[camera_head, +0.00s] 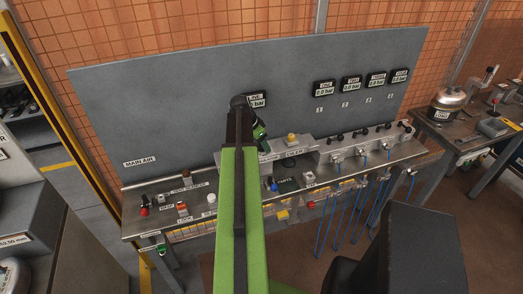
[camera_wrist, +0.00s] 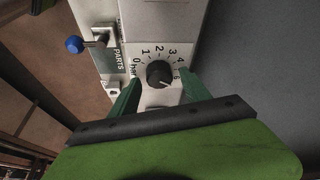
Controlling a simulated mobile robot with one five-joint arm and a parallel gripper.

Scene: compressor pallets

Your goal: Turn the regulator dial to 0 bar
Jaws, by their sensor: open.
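The regulator dial (camera_wrist: 159,74) is a round black knob on a pale panel, in the wrist view. A printed scale from 0 to about 5 curves around it, with 0 on the left beside the word "bar". A light pointer mark on the knob faces lower right, near the high end of the scale; its exact reading is unclear. My gripper (camera_wrist: 159,79) is open, its green fingers on either side of the knob; I cannot tell whether they touch it. In the head view my gripper (camera_head: 261,140) is at the bench's back panel, and my arm hides the dial.
A blue-knobbed lever (camera_wrist: 75,44) beside a PARTS label stands left of the dial. A gauge display (camera_head: 257,100) on the grey board is partly hidden by my arm. Several displays, such as this one (camera_head: 324,89), read 0.0 bar. Small valves and blue hoses (camera_head: 340,215) line the bench.

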